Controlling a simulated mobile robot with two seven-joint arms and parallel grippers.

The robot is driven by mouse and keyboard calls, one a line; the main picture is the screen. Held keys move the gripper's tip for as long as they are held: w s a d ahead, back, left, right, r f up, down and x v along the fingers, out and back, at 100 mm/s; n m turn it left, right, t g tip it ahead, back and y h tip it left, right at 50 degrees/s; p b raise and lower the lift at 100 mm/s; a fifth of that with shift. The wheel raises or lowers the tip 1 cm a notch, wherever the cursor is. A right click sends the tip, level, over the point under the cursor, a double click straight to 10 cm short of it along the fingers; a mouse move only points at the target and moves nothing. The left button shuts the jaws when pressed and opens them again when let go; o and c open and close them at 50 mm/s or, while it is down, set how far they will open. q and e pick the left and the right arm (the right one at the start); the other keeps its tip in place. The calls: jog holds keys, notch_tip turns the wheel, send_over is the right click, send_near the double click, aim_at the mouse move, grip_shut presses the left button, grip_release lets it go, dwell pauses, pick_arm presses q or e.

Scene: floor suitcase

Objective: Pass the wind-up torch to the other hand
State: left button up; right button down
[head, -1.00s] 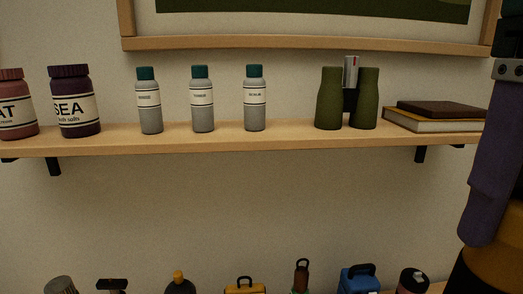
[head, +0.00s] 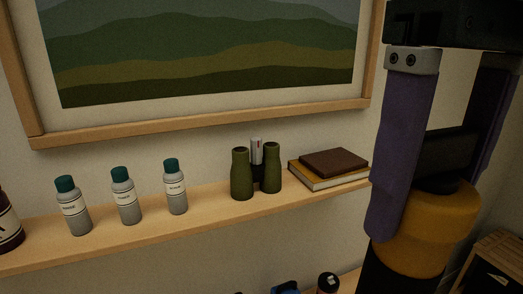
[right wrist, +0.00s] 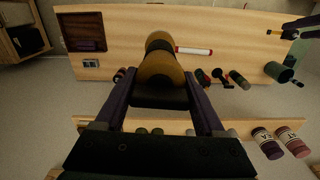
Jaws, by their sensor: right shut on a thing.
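The wind-up torch appears to be the yellow-orange and black round thing (head: 425,232) at the lower right of the head view. My right gripper (head: 430,195) has purple fingers on either side of it and is shut on it, pointing down. In the right wrist view the torch (right wrist: 157,68) sits between the fingers of the right gripper (right wrist: 158,80), its yellow end away from the palm. My left gripper does not show in the head view. A dark, purplish piece (right wrist: 300,23) at the upper right of the right wrist view may be part of it; its jaws are unclear.
A wall shelf (head: 215,207) carries grey bottles (head: 125,198), green binoculars (head: 241,175) and books (head: 325,172). A framed picture (head: 205,128) hangs above. A lower wooden surface (right wrist: 230,30) holds a white-and-red marker (right wrist: 194,51), a dark green mug (right wrist: 279,72) and several small things.

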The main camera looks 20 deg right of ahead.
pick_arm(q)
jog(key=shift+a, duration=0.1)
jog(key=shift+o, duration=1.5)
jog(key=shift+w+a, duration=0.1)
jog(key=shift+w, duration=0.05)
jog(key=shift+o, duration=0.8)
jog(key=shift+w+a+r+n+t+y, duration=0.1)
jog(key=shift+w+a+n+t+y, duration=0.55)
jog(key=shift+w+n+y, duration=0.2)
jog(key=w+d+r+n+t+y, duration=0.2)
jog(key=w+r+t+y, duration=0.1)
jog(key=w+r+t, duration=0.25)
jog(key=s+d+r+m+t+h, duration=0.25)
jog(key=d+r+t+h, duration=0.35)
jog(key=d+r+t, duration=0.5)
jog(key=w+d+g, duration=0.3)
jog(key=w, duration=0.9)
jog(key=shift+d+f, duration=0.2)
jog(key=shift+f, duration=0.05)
pick_arm(e)
jog(key=w+a+r+n, duration=0.1)
jog(key=a+n, duration=0.3)
jog(key=a, duration=0.6)
jog(key=w+a+r+n, duration=0.2)
jog(key=w+a+n, duration=0.1)
jog(key=a, duration=0.8)
jog(key=shift+w+r+n, duration=0.3)
jog(key=shift+w+n, duration=0.1)
jog(key=shift+w, duration=0.45)
